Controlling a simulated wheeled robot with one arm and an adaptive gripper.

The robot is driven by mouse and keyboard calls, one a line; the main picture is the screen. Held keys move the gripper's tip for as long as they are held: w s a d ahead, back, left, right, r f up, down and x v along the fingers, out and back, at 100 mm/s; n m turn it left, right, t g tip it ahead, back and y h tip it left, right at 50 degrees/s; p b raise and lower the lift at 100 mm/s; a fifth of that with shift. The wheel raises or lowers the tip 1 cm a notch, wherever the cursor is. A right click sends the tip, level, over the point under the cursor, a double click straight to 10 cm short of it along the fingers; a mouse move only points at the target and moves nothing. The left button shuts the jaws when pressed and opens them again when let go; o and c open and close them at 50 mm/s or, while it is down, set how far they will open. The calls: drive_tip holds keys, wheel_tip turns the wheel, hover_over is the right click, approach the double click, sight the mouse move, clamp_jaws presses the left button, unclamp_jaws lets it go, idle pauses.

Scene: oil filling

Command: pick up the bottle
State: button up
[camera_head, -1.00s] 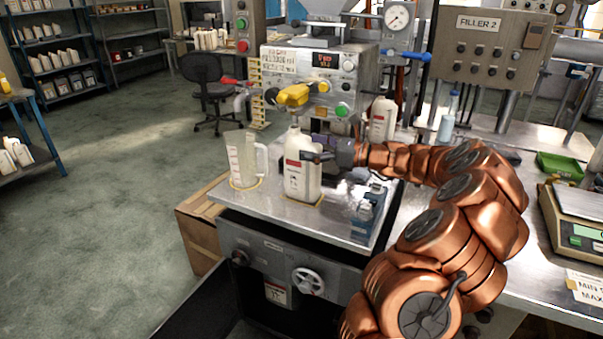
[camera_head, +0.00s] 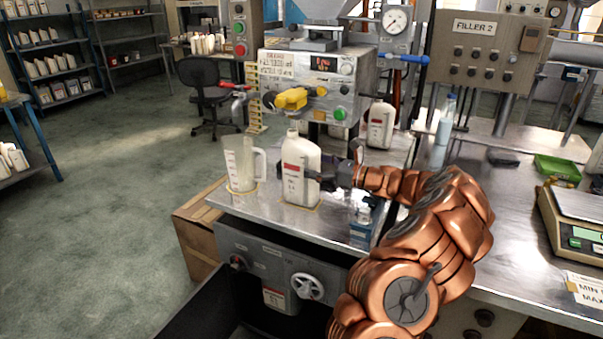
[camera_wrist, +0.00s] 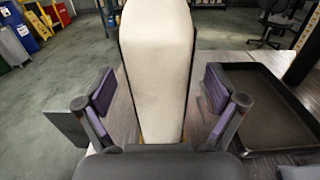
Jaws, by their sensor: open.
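The white bottle (camera_head: 298,180) with a red label stands upright near the front of the metal filler table. In the wrist view, the bottle (camera_wrist: 157,70) stands between the two purple-padded fingers of my gripper (camera_wrist: 160,98). The fingers are open, with a gap visible on each side of the bottle.
A clear measuring jug (camera_head: 241,163) stands close to the bottle's left. The filler machine (camera_head: 312,85) with a yellow nozzle rises behind. Another white bottle (camera_head: 380,126) stands behind to the right. A small blue box (camera_head: 362,226) is at the table's front right. A black tray (camera_wrist: 262,88) shows in the wrist view.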

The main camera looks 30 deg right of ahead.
sight(301, 161)
drive_tip(key=shift+x, duration=2.4)
drive_tip(key=shift+r, duration=0.1)
drive_tip(key=c, duration=1.2)
drive_tip(key=shift+c, duration=0.3)
